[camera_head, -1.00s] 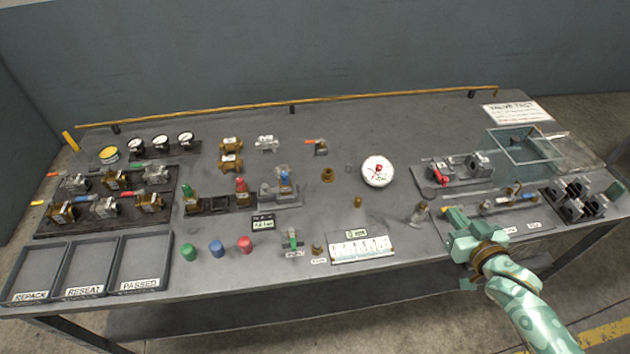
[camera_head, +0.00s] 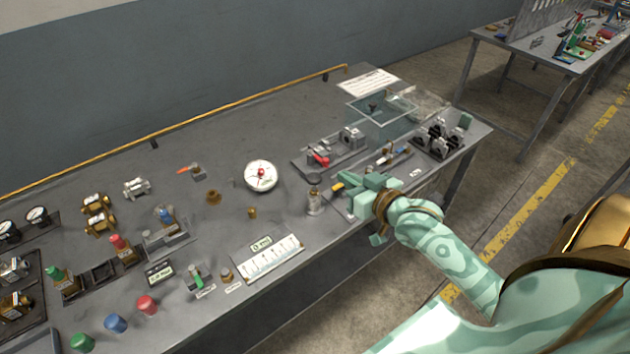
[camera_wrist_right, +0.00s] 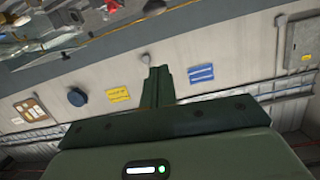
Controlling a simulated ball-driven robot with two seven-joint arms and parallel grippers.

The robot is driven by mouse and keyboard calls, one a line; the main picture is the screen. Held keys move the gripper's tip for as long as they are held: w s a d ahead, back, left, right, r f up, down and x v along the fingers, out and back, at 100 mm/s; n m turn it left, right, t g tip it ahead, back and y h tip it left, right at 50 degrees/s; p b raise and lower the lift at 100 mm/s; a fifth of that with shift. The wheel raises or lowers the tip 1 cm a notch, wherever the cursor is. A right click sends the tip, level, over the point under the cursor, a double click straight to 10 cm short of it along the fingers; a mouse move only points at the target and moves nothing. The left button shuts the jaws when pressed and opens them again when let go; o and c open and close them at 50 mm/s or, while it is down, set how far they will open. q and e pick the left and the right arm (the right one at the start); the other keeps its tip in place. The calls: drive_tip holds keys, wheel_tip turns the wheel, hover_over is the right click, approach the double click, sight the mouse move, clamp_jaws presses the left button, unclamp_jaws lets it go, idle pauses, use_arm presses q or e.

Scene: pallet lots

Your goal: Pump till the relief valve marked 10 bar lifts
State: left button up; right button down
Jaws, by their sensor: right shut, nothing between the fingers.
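My right gripper (camera_head: 358,196) is at the front edge of the bench, in front of the fittings on its right part. In the right wrist view its fingers (camera_wrist_right: 157,88) are together with nothing between them. A yellow handle end (camera_head: 338,188) shows just left of the gripper; I cannot tell whether they touch. A grey block unit with a red handle (camera_head: 319,159) stands behind the gripper. I cannot read any 10 bar marking. My left gripper is not in view.
A small metal cylinder (camera_head: 314,201) stands close to the left of the gripper. A clear box (camera_head: 381,115) and dark blocks (camera_head: 438,135) are at the bench's right end. A white scale strip (camera_head: 268,258) lies at the front. Another table (camera_head: 560,62) stands beyond open floor.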

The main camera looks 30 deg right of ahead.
drive_tip(key=shift+s+a+r+n+y, duration=0.15)
drive_tip(key=shift+a+r+n+y, duration=0.15)
drive_tip(key=shift+n, duration=0.3)
drive_tip(key=b, duration=0.2)
hover_over(319, 182)
wheel_tip(319, 182, down, 3)
drive_tip(key=shift+f, duration=0.15)
drive_tip(key=shift+s+f+b, duration=0.2)
drive_tip(key=shift+f+b, duration=0.4)
drive_tip(key=shift+f, duration=1.15)
